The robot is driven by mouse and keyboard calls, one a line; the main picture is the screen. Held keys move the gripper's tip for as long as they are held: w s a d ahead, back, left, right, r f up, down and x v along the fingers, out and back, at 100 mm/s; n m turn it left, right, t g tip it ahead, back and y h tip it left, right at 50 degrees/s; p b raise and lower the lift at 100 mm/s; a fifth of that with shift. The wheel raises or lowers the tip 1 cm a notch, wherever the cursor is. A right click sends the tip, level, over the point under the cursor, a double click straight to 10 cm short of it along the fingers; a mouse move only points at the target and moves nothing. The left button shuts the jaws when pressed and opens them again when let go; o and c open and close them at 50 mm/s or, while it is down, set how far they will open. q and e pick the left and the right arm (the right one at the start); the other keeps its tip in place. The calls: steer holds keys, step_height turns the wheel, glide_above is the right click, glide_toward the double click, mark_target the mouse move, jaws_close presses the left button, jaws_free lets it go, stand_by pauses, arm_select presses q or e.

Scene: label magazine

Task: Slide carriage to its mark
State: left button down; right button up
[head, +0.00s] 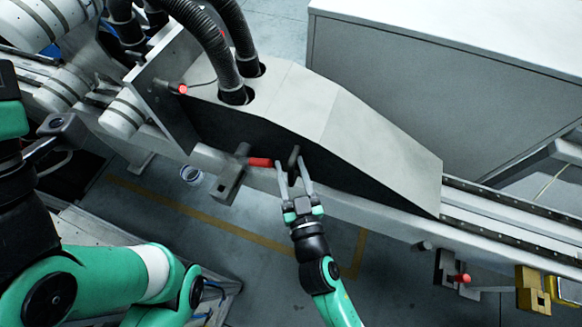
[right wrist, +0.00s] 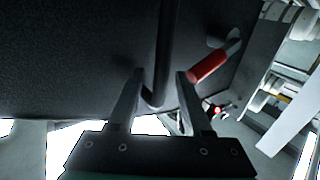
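The carriage appears to be the long housing (head: 290,100) with a pale top and black side, seated on the rail (head: 510,215). A dark upright bar handle (right wrist: 163,45) stands out from its black side. My right gripper (head: 294,172) is at this handle; its fingers are apart, one on each side of the bar, with a gap visible in the right wrist view (right wrist: 158,88). A red-gripped lever (head: 260,162) is just left of the fingers. My left arm is at the left edge; its gripper (head: 48,140) is partly cut off and unclear. I cannot identify the mark.
Two ribbed hoses (head: 222,65) enter the housing top. A red-tipped part (head: 461,278) and yellow blocks (head: 532,290) sit below the rail at right. A large grey cabinet (head: 440,100) stands behind. Open floor lies below the rail.

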jaws_close()
stand_by(1.3)
